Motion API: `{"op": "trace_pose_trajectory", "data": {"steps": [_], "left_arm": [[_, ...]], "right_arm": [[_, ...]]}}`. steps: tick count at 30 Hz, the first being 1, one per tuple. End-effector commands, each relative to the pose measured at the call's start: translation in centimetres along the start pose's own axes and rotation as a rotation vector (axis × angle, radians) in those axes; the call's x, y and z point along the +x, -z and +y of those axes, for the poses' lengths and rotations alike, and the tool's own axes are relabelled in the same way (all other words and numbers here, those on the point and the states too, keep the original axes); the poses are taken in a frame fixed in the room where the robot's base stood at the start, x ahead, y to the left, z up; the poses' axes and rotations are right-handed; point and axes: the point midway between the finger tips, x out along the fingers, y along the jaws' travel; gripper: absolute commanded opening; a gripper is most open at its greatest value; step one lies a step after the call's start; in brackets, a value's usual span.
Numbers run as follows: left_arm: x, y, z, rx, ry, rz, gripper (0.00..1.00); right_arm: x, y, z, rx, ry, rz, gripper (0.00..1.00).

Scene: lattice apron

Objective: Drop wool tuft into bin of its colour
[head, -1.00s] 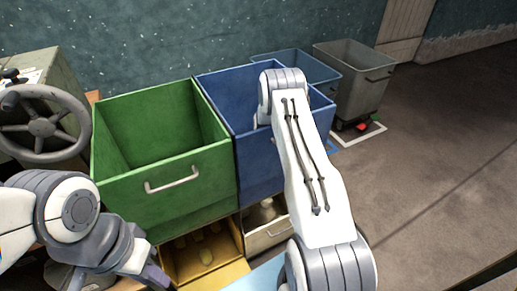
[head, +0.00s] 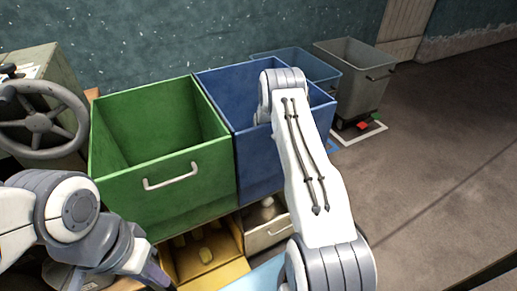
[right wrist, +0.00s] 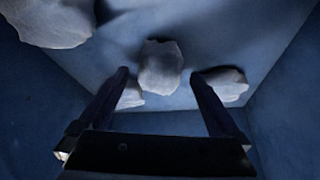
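In the head view, a green bin (head: 165,197) and a blue bin (head: 255,168) stand side by side. A yellow bin (head: 222,276) and a cream bin (head: 268,236) sit below them, with tufts inside. My right arm reaches over the blue bin, and its gripper is hidden there. In the right wrist view my right gripper (right wrist: 160,76) is open inside blue walls. A pale wool tuft (right wrist: 160,67) shows between its fingertips, with gaps on both sides. Several other pale tufts (right wrist: 222,85) lie around it. My left gripper (head: 157,273) is low at the left, its opening unclear.
A grey handwheel (head: 42,127) on a machine stands at the left. A clear blue tub (head: 318,68) and a grey wheeled bin (head: 352,85) stand behind, near a red object (head: 362,125) on the floor. The floor at the right is open.

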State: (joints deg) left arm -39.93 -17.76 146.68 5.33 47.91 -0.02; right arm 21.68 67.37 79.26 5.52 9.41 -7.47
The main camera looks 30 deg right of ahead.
Motion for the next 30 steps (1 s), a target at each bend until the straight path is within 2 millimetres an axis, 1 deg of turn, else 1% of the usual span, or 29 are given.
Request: {"op": "trace_pose_trajectory", "data": {"steps": [4, 8, 9, 15, 18, 23, 30], "left_arm": [[-0.4, 0.0, 0.0, 0.000, 0.000, 0.000, 0.27], [-1.7, 0.1, 0.1, 0.000, 0.000, 0.000, 0.27], [-1.2, 0.1, 0.1, 0.000, 0.000, 0.001, 0.27], [-1.0, 0.1, 0.1, 0.000, 0.000, 0.000, 0.27], [-1.0, 0.1, 0.1, 0.000, 0.000, 0.000, 0.27], [-1.0, 0.1, 0.1, 0.000, 0.000, 0.000, 0.27], [-1.0, 0.1, 0.1, 0.000, 0.000, 0.000, 0.27]], "right_arm": [[-0.5, 0.2, 0.0, 0.000, 0.000, 0.000, 0.99], [-1.8, 0.8, 0.0, 0.000, 0.000, 0.001, 0.99], [-2.3, 0.6, 0.0, 0.000, 0.000, 0.001, 0.99], [-6.1, 0.6, 0.0, 0.001, 0.000, 0.002, 0.99], [-7.4, 0.6, 0.0, 0.001, 0.000, 0.002, 0.99], [-8.5, 0.5, 0.0, 0.000, 0.000, 0.000, 0.99], [-8.6, 0.5, 0.0, 0.000, 0.000, -0.001, 0.99]]}}
